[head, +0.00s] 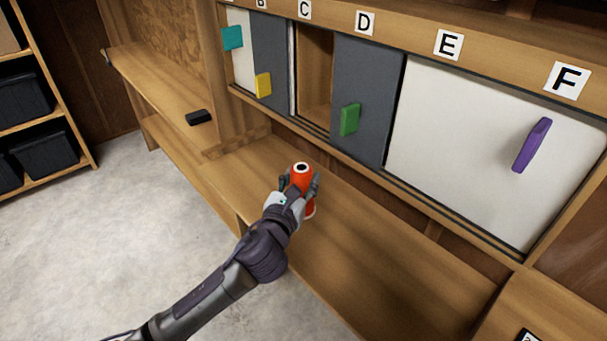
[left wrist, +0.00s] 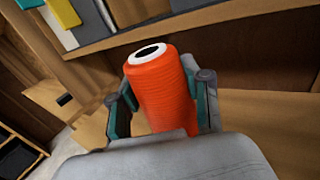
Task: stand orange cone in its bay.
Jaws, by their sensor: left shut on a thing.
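The orange cone (head: 302,171) is a thread cone with a white ring and dark hole at its top. My left gripper (head: 299,186) is shut around it, above or at the wooden bench; I cannot tell whether its base touches the wood. In the left wrist view the orange cone (left wrist: 163,88) stands upright between the two fingers of my left gripper (left wrist: 165,105). Behind it is the wall of bays marked with letters. The bay under C (head: 315,75) is open and looks empty in the part that shows. My right gripper is not in view.
Grey panels with a yellow handle (head: 263,85) and a green handle (head: 349,119) flank the open bay. A white panel with a purple handle (head: 532,145) covers the right. A black object (head: 198,117) lies on the left shelf. The bench (head: 370,250) right of the cone is clear.

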